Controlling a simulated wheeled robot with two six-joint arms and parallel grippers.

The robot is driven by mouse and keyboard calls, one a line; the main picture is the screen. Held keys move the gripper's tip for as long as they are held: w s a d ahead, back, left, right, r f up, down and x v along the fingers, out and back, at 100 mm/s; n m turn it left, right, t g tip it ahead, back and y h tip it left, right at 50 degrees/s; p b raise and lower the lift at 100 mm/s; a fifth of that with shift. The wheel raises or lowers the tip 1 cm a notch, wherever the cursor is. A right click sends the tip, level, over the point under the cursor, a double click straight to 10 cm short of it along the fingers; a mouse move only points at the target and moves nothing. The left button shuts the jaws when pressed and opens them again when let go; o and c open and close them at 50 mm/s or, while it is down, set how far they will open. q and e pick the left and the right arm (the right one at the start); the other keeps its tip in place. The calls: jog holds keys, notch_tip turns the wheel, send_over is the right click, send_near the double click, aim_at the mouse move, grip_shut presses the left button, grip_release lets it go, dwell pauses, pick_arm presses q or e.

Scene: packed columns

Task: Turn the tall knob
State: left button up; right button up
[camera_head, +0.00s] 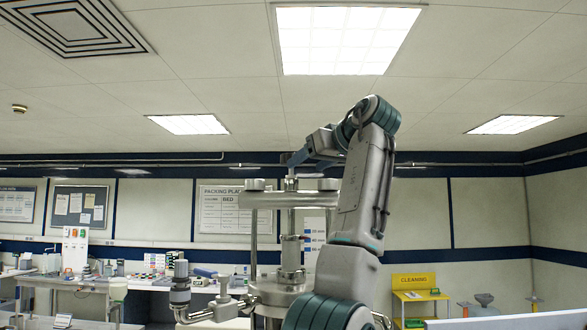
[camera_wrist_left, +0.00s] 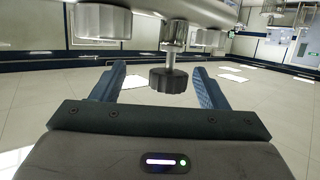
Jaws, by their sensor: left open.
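The tall knob (camera_wrist_left: 168,80) is a dark ribbed cap on a thin steel stem, in the middle of the left wrist view. In the head view it shows small at the top of the stem (camera_head: 291,172) above a steel crossbar (camera_head: 285,200). My left gripper (camera_head: 300,157) reaches to it from the right at the height of the knob. In the wrist view its two blue fingers (camera_wrist_left: 160,84) are open, one on each side of the knob, with a gap on both sides. My right gripper is not in view.
Steel posts and a central cylinder (camera_head: 291,252) stand below the bar. Benches with equipment (camera_head: 180,282) and a yellow cleaning stand (camera_head: 414,282) are farther back.

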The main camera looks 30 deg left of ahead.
aim_at(291, 157)
pick_arm(q)
jog(key=s+r+m+t+h+b, duration=0.2)
jog(key=s+m+t+h, duration=0.1)
jog(key=s+m+t, duration=0.5)
jog(key=shift+n+t, duration=0.6)
jog(key=p+x, duration=0.2)
jog(key=x, duration=0.3)
jog(key=p+x, duration=0.3)
jog(key=x, duration=0.2)
jog(key=shift+d+f, duration=0.1)
jog(key=shift+f, duration=0.1)
jog(key=shift+w+f+p, duration=0.1)
jog(key=shift+w+p, duration=0.25)
jog(key=shift+p, duration=0.05)
jog(key=c, duration=1)
